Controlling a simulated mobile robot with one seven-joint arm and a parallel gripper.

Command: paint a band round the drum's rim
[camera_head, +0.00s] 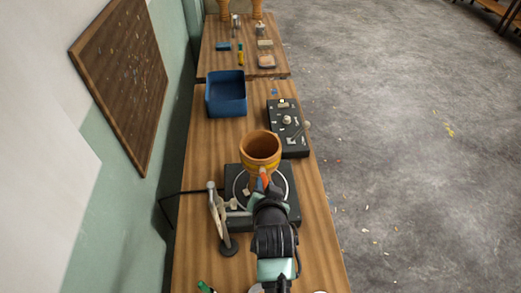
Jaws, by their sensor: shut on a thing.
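The drum (260,147) is an orange-brown goblet drum, standing upright with its open, dark mouth facing up. It stands on a black turntable (232,174) with a pale ring on its top. My gripper (262,183) is just in front of the drum on the near side. It is shut on a small tool with an orange-red part and a blue part, seemingly a brush (263,174). The tool's tip is close to the drum's near side; I cannot tell whether it touches. My arm hides the near part of the turntable and the drum's lower body.
A pale metal arm on a round foot (228,246) stands left of the turntable. A black control box (293,143) and a blue bin (227,104) sit behind. A farther table (212,63) holds more drums and small items. Bare tabletop lies left of the bin's front.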

